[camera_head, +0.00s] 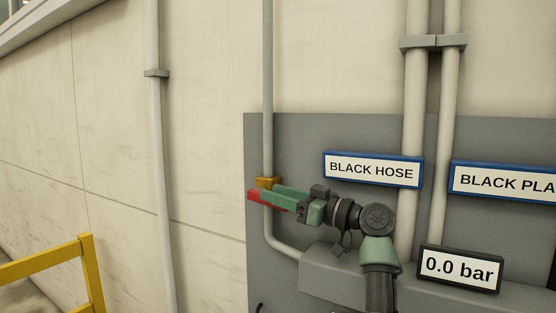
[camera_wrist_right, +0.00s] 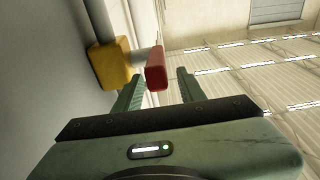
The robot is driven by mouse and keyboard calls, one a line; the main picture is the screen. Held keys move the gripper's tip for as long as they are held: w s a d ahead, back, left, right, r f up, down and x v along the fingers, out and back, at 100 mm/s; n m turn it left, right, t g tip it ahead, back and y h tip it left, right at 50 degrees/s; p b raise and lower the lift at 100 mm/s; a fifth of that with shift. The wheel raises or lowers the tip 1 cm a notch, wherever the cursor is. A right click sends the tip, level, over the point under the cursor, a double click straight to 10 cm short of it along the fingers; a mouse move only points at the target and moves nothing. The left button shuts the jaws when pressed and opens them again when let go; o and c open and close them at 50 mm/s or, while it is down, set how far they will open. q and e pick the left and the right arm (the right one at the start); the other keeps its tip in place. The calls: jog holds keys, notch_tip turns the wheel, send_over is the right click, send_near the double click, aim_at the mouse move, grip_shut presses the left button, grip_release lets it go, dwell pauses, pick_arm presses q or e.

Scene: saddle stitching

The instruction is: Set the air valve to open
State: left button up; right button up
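The air valve has a yellow-brass body (camera_head: 267,183) on a thin vertical grey pipe, and a red handle (camera_head: 256,196) in front of it. In the right wrist view the yellow body (camera_wrist_right: 109,65) is at the upper left and the red handle (camera_wrist_right: 155,68) is at the tips of my fingers. My right gripper (camera_wrist_right: 161,82) is open, with one green finger on each side of the handle. A gap shows on the right side; I cannot tell whether the left finger touches. In the head view my right gripper (camera_head: 274,197) partly hides the handle. My left gripper is out of view.
A grey wall panel (camera_head: 300,140) carries the pipe, a "BLACK HOSE" sign (camera_head: 372,170), another sign (camera_head: 505,182) and a gauge reading 0.0 bar (camera_head: 459,269). A grey box (camera_head: 325,275) juts out below my right arm. A yellow railing (camera_head: 45,262) stands at lower left.

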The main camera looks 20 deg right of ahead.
notch_tip(320, 180, up, 19)
jog(key=b, duration=0.3)
